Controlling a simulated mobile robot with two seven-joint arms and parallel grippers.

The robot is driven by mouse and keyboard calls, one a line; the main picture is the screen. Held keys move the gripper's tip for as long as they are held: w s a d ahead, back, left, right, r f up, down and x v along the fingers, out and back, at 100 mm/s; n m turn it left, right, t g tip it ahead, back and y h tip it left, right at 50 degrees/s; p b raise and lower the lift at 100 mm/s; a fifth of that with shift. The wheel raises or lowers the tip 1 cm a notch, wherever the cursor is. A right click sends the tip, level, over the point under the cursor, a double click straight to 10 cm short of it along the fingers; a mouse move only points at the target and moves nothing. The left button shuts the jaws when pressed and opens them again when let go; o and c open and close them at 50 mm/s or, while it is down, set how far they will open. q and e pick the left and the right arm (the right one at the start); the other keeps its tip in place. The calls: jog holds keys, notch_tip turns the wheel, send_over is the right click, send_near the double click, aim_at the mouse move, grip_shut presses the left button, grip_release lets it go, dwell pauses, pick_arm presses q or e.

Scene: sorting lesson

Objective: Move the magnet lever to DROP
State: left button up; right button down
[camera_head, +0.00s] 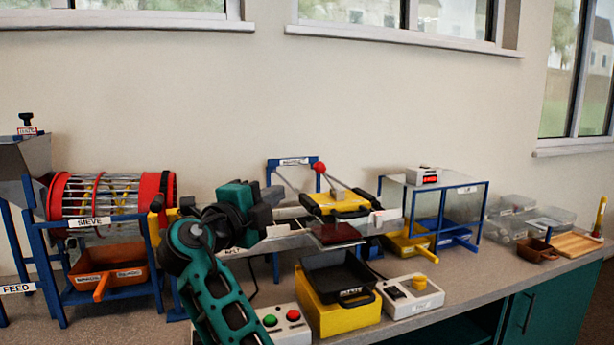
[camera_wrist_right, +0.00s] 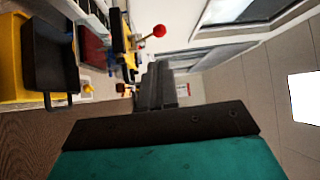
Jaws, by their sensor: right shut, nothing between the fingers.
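The magnet lever (camera_head: 320,168) is a thin rod with a red ball knob, leaning up and left from the yellow magnet unit (camera_head: 340,207) above the belt. I cannot read any lever position mark. My right gripper (camera_head: 268,205) is shut and empty, to the left of the lever and lower than the knob, apart from it. Its dark fingers (camera_wrist_right: 157,87) show in the right wrist view. My left gripper is not in view.
A black tray (camera_head: 338,277) stands on a yellow box (camera_head: 337,313) below the belt's end. A control box with green and red buttons (camera_head: 286,322) and a white box with a yellow knob (camera_head: 412,296) stand near it.

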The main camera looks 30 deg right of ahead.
aim_at(317, 169)
jog(key=p+x, duration=0.1)
jog(key=x, duration=1.3)
jog(key=shift+f+p, duration=0.1)
jog(key=shift+p, duration=0.2)
jog(key=shift+d, duration=0.1)
